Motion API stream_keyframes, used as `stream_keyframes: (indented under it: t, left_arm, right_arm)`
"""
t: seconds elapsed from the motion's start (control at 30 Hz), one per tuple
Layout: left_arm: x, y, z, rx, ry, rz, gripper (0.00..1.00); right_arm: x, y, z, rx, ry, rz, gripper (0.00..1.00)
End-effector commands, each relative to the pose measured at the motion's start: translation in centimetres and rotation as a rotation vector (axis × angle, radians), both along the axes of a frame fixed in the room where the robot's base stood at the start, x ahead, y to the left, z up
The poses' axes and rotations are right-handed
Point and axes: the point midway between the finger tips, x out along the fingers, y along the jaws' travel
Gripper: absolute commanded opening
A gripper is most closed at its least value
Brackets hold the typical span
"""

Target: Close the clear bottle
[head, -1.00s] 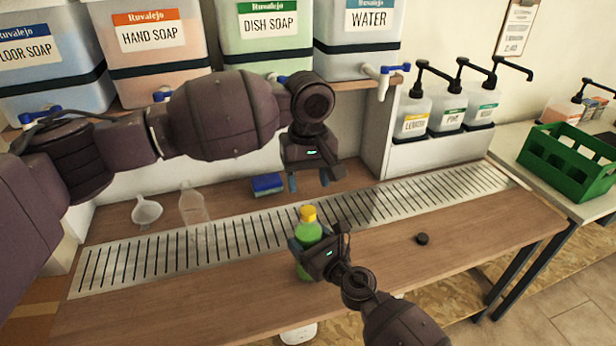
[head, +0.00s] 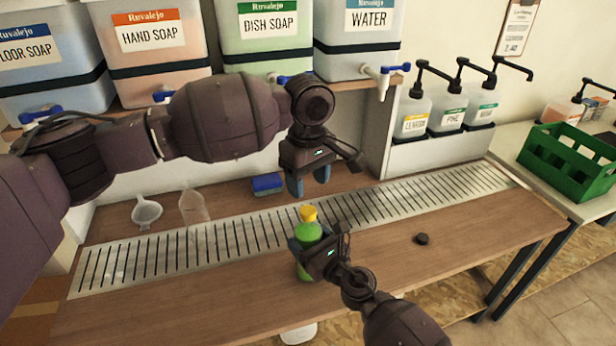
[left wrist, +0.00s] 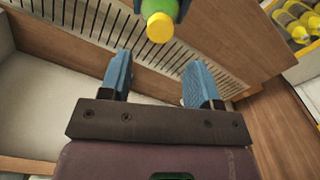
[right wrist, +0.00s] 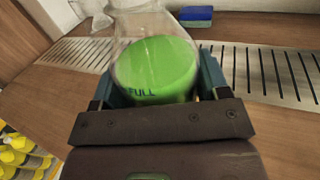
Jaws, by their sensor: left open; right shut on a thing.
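A clear bottle (head: 307,234) holding green liquid stands upright near the front edge of the drip grate, with a yellow cap (head: 308,213) on its top. My right gripper (head: 318,244) is shut around its body; the right wrist view shows the green liquid (right wrist: 155,65) and a "FULL" mark between the fingers. My left gripper (head: 308,181) is open and empty, above and behind the cap. In the left wrist view the cap (left wrist: 160,27) lies beyond the open fingers, apart from them. Whether the cap is screwed tight cannot be told.
An empty clear bottle (head: 193,208) and a funnel (head: 146,212) stand at the back left, near a blue sponge (head: 267,183). A small black cap (head: 422,239) lies on the bare wood to the right. Drums on the shelf hang above; pump bottles (head: 448,110) stand at the right.

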Motion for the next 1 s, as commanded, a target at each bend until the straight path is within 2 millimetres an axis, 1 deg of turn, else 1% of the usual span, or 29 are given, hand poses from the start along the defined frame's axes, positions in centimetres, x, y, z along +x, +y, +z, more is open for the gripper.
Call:
stream_keyframes:
  t: [0.4,0.5,0.7,1.0]
  left_arm:
    - [0.0,0.0,-5.5,0.002,0.003,0.0,0.57]
    - [0.0,0.0,-6.5,0.002,0.002,0.0,0.57]
    - [0.0,0.0,-7.5,0.001,0.001,-0.001,0.57]
    - [0.0,0.0,-7.6,0.001,0.001,-0.001,0.57]
  right_arm:
    - [0.0,0.0,0.0,0.0,0.0,0.0,0.02]
    - [0.0,0.0,0.0,0.0,0.0,0.0,0.02]
    - [0.0,0.0,0.0,0.0,0.0,0.0,0.02]
    - [0.0,0.0,0.0,0.0,0.0,0.0,0.02]
